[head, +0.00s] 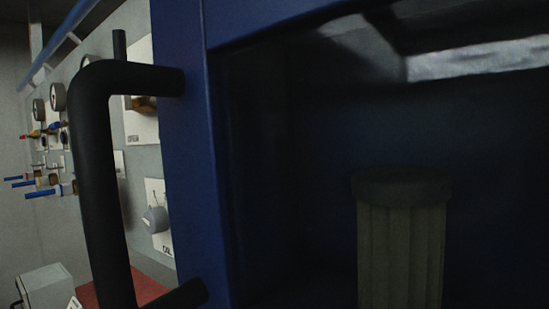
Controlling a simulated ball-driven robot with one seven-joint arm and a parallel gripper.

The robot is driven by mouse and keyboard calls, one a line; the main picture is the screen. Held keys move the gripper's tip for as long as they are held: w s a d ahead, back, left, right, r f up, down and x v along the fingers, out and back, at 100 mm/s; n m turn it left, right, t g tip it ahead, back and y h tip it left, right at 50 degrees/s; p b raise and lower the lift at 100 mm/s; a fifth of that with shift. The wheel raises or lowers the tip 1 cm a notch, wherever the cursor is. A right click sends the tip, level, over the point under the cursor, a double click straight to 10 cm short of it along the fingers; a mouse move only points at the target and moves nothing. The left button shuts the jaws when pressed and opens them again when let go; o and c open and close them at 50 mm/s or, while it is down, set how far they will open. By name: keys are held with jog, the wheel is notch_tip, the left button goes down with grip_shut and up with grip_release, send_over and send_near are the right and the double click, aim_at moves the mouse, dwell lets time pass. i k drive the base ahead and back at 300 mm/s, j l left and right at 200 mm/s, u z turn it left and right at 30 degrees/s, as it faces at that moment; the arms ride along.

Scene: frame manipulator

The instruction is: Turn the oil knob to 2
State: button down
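The oil knob (155,219) is a grey round knob on a white plate (159,188) on the grey panel, left of the blue frame. Dark lettering at the plate's lower edge seems to read "OIL". The panel is seen at a steep angle, and the blue frame cuts off the plate's right side. The knob's setting and any number marks are too small to read. My gripper does not show in this view.
A blue cabinet (185,170) with a dark window fills the right; a ribbed cylinder (401,250) shows in it. Its thick black handle (97,185) stands in front of the panel. Gauges (57,96) and coloured valve levers (40,194) are farther left. A grey box (46,290) is low left.

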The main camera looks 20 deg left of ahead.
aim_at(156, 218)
jog(key=u, duration=0.8)
